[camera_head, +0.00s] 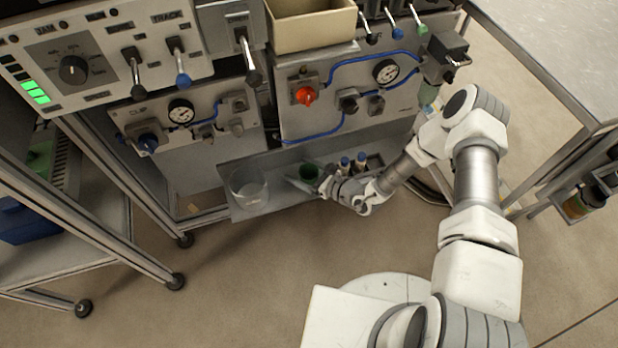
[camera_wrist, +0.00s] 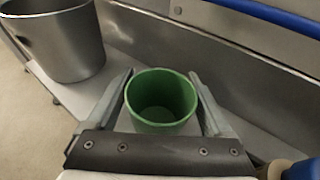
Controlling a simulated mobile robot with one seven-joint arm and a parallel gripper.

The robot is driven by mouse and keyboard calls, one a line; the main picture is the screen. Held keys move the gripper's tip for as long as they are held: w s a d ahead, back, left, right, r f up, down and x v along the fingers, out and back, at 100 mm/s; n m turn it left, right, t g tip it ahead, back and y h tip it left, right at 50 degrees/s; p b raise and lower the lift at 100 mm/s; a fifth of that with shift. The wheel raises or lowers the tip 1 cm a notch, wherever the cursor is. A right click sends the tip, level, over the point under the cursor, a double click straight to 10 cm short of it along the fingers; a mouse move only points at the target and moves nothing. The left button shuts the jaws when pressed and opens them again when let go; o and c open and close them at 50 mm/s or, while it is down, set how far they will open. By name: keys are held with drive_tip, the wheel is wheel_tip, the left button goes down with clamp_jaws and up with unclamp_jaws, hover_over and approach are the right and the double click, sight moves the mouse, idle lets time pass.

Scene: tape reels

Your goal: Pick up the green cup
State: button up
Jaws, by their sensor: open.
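The green cup (camera_wrist: 160,100) stands upright on a grey shelf in the wrist view, with its open mouth facing up. In the head view the green cup (camera_head: 309,172) is small and partly hidden by my gripper. My gripper (camera_wrist: 166,88) is open, with one finger on each side of the cup. A narrow gap shows between the cup's rim and the fingers. The cup's lower part is hidden by the gripper's body. In the head view my gripper (camera_head: 312,183) reaches low onto the shelf at the cup.
A larger grey metal container (camera_wrist: 62,42) stands left of the cup; it also shows in the head view (camera_head: 248,187). Small blue-topped items (camera_head: 352,162) stand to the right on the shelf (camera_head: 270,200). A panel with gauges and blue tubing (camera_head: 340,95) rises behind.

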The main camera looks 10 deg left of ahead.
drive_tip(key=c, duration=1.1)
drive_tip(key=shift+s+d+r+p, duration=0.15)
drive_tip(key=shift+d+r+p, duration=0.15)
drive_tip(key=shift+r, duration=0.15)
